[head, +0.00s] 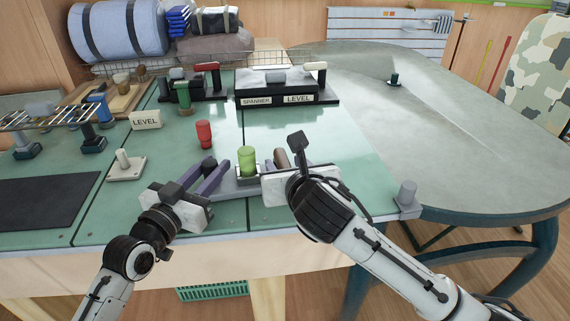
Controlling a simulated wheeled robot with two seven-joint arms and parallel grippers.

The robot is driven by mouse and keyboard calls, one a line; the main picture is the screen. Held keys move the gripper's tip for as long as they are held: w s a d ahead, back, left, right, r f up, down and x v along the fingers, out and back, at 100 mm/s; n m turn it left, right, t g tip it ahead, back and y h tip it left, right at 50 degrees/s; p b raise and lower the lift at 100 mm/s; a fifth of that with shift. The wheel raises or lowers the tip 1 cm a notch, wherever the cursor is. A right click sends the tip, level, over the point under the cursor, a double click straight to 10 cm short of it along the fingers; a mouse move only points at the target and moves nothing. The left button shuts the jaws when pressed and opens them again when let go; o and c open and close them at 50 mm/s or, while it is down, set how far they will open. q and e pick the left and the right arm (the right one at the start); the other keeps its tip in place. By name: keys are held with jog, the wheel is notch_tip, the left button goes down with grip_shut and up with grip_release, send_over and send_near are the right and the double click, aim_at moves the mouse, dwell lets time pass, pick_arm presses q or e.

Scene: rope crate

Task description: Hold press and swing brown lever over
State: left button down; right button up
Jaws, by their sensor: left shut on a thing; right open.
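The press is a low grey fixture with a bare base (238,187) near the front edge of the green table. A green cylinder (247,161) stands upright in its holder. The brown lever (282,158) shows as a short brown end just right of the cylinder, partly hidden by my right gripper. My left gripper (211,165) is at the press's left side, shut on it, though the contact is hard to see. My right gripper (280,163) is open at the press's right end, close by the brown lever; whether it touches the lever cannot be told.
A red cylinder (204,134) stands behind the press. A white-based peg (125,166) and a dark mat (43,200) lie left. Fixtures with a red lever (207,67) and a white lever (316,67) stand behind. A grey post (406,192) is at the right corner.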

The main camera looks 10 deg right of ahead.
jog(key=shift+w+f, duration=0.1)
jog(key=shift+w, duration=0.15)
grip_shut()
